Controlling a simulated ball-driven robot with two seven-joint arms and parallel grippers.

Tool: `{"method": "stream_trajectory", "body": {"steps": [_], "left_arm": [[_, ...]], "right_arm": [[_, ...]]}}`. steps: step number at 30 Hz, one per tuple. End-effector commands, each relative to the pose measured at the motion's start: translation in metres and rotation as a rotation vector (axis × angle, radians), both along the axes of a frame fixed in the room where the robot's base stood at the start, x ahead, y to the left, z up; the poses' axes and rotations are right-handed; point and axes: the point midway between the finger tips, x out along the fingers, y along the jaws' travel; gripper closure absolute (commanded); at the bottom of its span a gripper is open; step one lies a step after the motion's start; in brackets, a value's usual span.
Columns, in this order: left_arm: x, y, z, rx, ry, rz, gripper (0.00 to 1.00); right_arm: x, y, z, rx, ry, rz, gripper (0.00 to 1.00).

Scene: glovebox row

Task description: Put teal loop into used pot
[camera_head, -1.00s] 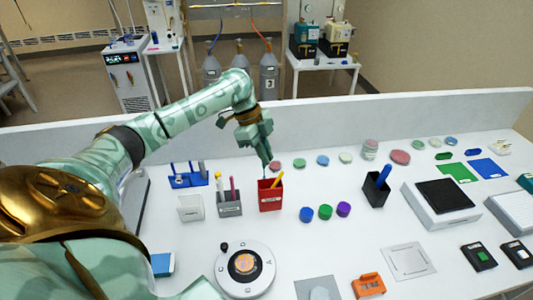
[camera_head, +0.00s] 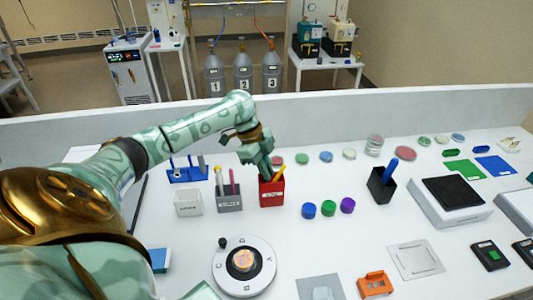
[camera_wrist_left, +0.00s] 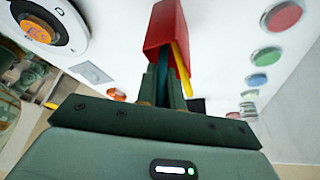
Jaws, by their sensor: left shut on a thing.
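The red pot (camera_head: 271,197) stands on the bench with a white label too small to read; I take it as the used pot. A yellow loop (camera_head: 278,174) leans in it. My left gripper (camera_head: 264,174) points down at the mouth of the red pot, shut on a thin teal loop. In the left wrist view, the teal loop (camera_wrist_left: 162,76) shows between the fingers (camera_wrist_left: 162,88) and runs toward the mouth of the red pot (camera_wrist_left: 166,28). Its far end is hidden. The right gripper is out of view.
A grey pot (camera_head: 229,203) with sticks stands just left of the red pot, with a white pot (camera_head: 188,207) beyond it. A blue rack (camera_head: 186,176) is behind them. Coloured caps (camera_head: 328,208) lie to the right. A round dial device (camera_head: 244,279) is in front.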

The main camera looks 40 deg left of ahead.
Motion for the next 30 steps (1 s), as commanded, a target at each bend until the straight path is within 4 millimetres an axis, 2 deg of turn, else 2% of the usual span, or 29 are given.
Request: {"method": "stream_trajectory", "body": {"steps": [30], "left_arm": [[-0.001, -0.001, -0.011, 0.0, 0.003, -0.001, 1.0]], "right_arm": [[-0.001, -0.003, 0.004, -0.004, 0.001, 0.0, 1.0]]}}
